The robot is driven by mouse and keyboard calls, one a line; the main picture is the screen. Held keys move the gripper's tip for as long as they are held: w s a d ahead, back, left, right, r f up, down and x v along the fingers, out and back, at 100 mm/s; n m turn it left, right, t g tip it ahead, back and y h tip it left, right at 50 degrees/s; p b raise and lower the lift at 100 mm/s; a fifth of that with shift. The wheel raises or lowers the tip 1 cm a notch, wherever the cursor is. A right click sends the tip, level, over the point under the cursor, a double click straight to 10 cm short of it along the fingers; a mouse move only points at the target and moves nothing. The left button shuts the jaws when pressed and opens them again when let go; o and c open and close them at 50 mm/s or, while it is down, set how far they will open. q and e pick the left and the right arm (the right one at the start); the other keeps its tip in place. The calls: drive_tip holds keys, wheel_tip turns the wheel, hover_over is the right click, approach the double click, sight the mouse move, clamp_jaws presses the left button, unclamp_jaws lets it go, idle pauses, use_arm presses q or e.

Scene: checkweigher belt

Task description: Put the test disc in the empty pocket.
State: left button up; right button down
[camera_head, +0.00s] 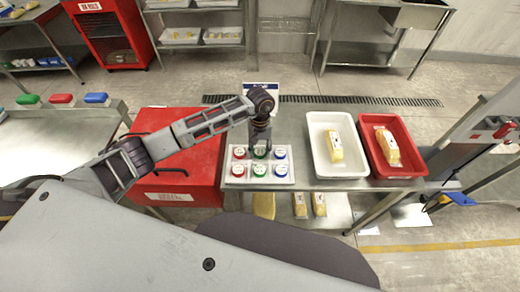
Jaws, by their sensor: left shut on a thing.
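A white tray (291,180) on the steel bench holds red, green and blue discs in two rows. My left gripper (260,147) points down over the back middle of the tray, shut on this green disc. The gripper partly hides it, and I cannot tell whether it sits in its pocket or just above. My right gripper is out of view.
A white bin (315,125) and a red bin (370,130), each with a yellow pack, stand right of the tray. A red cabinet (200,160) is at the left under my arm. A white sign (262,90) stands behind my gripper.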

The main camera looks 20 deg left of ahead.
sight(260, 151)
use_arm(q)
drive_tip(key=o, duration=1.1)
drive_tip(key=shift+r+p, duration=0.25)
drive_tip(key=shift+p, duration=0.05)
drive_tip(key=shift+r+p, duration=0.35)
drive_tip(key=shift+p, duration=0.15)
drive_tip(key=shift+w+r, duration=0.1)
drive_tip(key=shift+r, duration=0.15)
drive_tip(key=shift+w+r+b, duration=0.1)
drive_tip(key=shift+r+b, duration=0.2)
drive_tip(key=shift+r, duration=0.45)
wheel_tip(260, 151, up, 10)
drive_tip(key=w+b, duration=0.1)
drive_tip(key=b, duration=0.1)
drive_tip(key=shift+a, duration=0.2)
